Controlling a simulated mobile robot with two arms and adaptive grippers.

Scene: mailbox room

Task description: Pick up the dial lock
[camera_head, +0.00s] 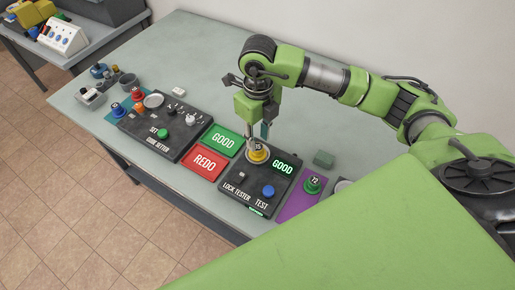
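A dial lock with a yellow base (258,155) and a pale top marked 15 sits in the black lock tester (235,190). The tester's small screen shows GOOD in green. My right gripper (258,138) points straight down, its fingertips at the top of this lock. Whether the fingers are closed on it or just around it is too small to tell. Another dial lock, green and marked 72 (313,185), stands on a purple mat (294,208) to the right. My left gripper is out of view.
A green GOOD pad (222,141) and a red REDO pad (205,163) lie left of the tester. A black code setter (165,128), with blue and orange locks near it, is further left. The back of the table is clear.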

